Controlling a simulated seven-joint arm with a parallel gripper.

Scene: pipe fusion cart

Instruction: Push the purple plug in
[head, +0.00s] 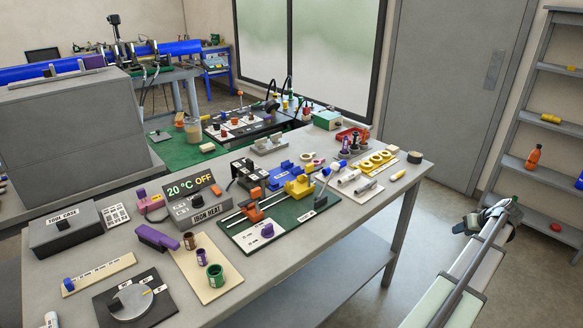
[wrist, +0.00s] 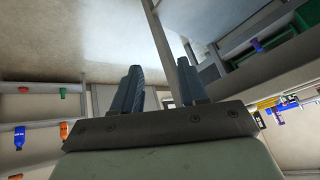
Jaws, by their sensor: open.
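A small purple piece (head: 141,193) stands on the bench beside the heater box (head: 198,207), whose display reads "20 °C OFF". It looks like the plug, but is too small to tell whether it sits in a socket. A larger purple tool (head: 158,238) lies in front of the box, and a purple knob-like part (head: 267,230) is on the white plate of the green fixture. My gripper (head: 468,222) is off to the right of the bench, over the floor, far from these purple things. In the wrist view my gripper (wrist: 160,88) has its fingers apart with nothing between them.
The bench (head: 240,275) is crowded: a tool case (head: 65,230), a dial panel (head: 132,300), cups on a board (head: 210,290) and yellow rings (head: 375,161). A shelf rack (head: 520,165) with bottles stands at the right.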

